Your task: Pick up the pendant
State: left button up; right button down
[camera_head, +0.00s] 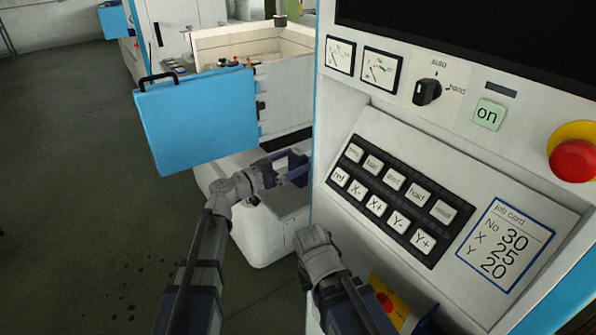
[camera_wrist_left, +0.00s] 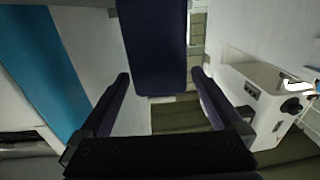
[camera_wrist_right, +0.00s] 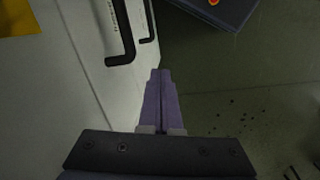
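A yellow piece with a red button (camera_head: 386,299) shows low on the machine front, partly hidden by my right wrist; it may be the pendant, but I cannot be sure. A yellow patch also shows at the top left of the right wrist view (camera_wrist_right: 18,18). My left gripper (camera_head: 296,172) is open beside the machine's left edge. In the left wrist view, its fingers are wide apart, with a dark blue block (camera_wrist_left: 152,45) showing between them; I cannot tell what it is or whether it is touched. My right gripper (camera_wrist_right: 158,75) is shut with nothing visible in it; the head view hides its fingertips.
The machine's button panel (camera_head: 393,205), job card (camera_head: 505,243) and red stop button (camera_head: 574,160) are at the right. A blue door (camera_head: 197,115) stands open at the left. A black handle (camera_wrist_right: 122,40) sticks out near my right gripper. The left floor is clear.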

pick_arm(q)
jog(key=c, duration=1.5)
jog(key=shift+r, duration=0.1)
notch_tip(320, 180, up, 10)
jog(key=p, duration=1)
